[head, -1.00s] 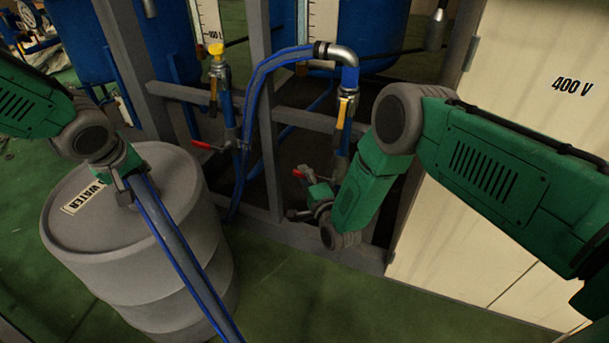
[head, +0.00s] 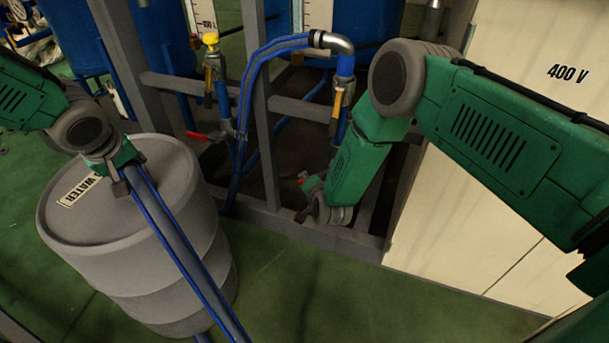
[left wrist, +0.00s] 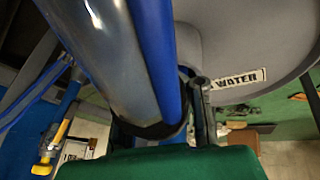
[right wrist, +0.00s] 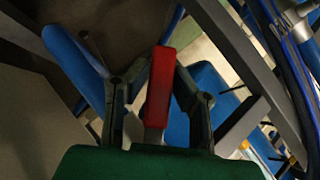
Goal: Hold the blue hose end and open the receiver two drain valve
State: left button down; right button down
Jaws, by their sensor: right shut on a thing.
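The blue hose (head: 190,250) runs from my left gripper (head: 118,180) down past the front of the drum. In the left wrist view the hose (left wrist: 150,60) lies between the fingers, which are shut on it; its end cannot be made out clearly. My right gripper (right wrist: 158,88) is low at the frame under the right-hand pipe and closed around a red valve handle (right wrist: 160,80). In the head view my forearm hides most of that valve, and only a bit of red (head: 303,179) shows. The handle's turn angle is hard to tell.
A grey water drum (head: 130,260) stands beneath my left gripper. Another red lever (head: 200,136) sits on the left pipe with a yellow-topped valve (head: 211,42). Grey frame posts (head: 257,100) and a 400 V cabinet (head: 500,220) flank my right arm.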

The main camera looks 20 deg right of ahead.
jog(key=shift+s+d+f+n+g+h, duration=0.4)
jog(key=shift+f+n+g, duration=0.1)
jog(key=shift+g, duration=0.15)
jog(key=shift+s+d+f+n+g+h, duration=0.3)
jog(key=shift+f+n+g+h, duration=0.15)
jog(key=shift+g, duration=0.2)
jog(key=c, duration=1.4)
grip_release()
jog(key=v, duration=1.2)
pick_arm(q)
jog(key=c, duration=1.5)
grip_release()
jog(key=shift+c, duration=0.2)
